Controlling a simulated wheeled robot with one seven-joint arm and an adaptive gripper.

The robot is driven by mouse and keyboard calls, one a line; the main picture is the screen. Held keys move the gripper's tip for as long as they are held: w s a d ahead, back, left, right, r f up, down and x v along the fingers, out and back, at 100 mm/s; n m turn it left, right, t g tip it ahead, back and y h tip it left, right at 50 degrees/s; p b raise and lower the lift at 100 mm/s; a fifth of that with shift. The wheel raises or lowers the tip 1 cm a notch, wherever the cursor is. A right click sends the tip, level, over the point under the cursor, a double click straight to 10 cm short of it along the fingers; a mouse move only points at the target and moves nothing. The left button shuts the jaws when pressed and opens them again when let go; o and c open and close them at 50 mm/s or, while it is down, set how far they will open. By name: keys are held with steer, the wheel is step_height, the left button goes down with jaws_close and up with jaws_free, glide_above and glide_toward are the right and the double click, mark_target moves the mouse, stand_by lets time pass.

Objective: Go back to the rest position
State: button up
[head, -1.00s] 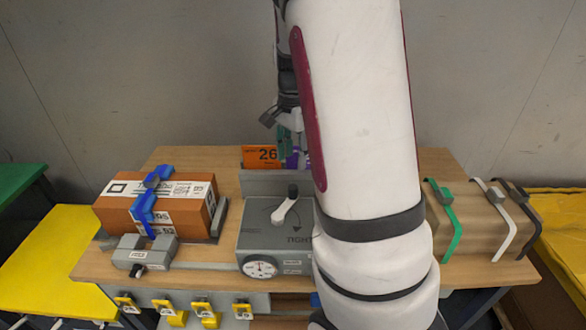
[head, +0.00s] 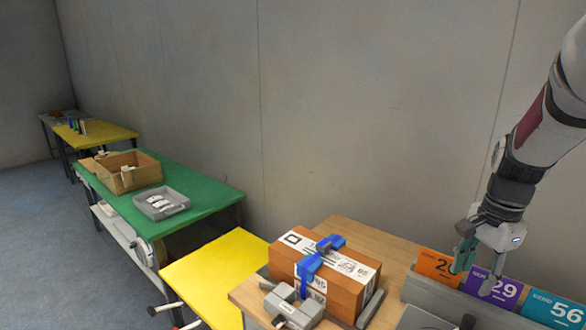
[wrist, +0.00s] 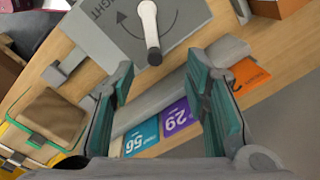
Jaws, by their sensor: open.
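My gripper (head: 478,262) is at the right of the head view, above the row of coloured number cards. Its teal-lined fingers stand apart with nothing between them. In the wrist view my gripper (wrist: 165,105) is open over the card holder (wrist: 150,112). An orange card (head: 437,267), a purple 29 card (head: 494,288) and a blue 56 card (head: 552,309) stand in the holder. I cannot tell from these views whether the fingers touch any card.
An orange-brown box (head: 332,283) with a blue strap sits on the wooden table (head: 350,232). A yellow table (head: 215,275) and a green table (head: 200,185) with a wooden crate (head: 130,180) and a grey tray (head: 162,212) stand to the left. In the wrist view a grey unit with a lever (wrist: 149,25) lies close by.

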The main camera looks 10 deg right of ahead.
steer(key=s+a+r+n+t, duration=0.2)
steer(key=s+a+r+n, duration=0.3)
steer(key=a, duration=0.5)
steer(key=s+a+r+n+t, duration=0.2)
steer(key=s+a+r+n, duration=0.3)
steer(key=s+a+n, duration=0.5)
steer(key=shift+s+a+n, duration=0.25)
steer(key=shift+a+n, duration=0.05)
steer(key=shift+n, duration=0.5)
steer(key=shift+r, duration=0.1)
steer(key=shift+c, duration=0.2)
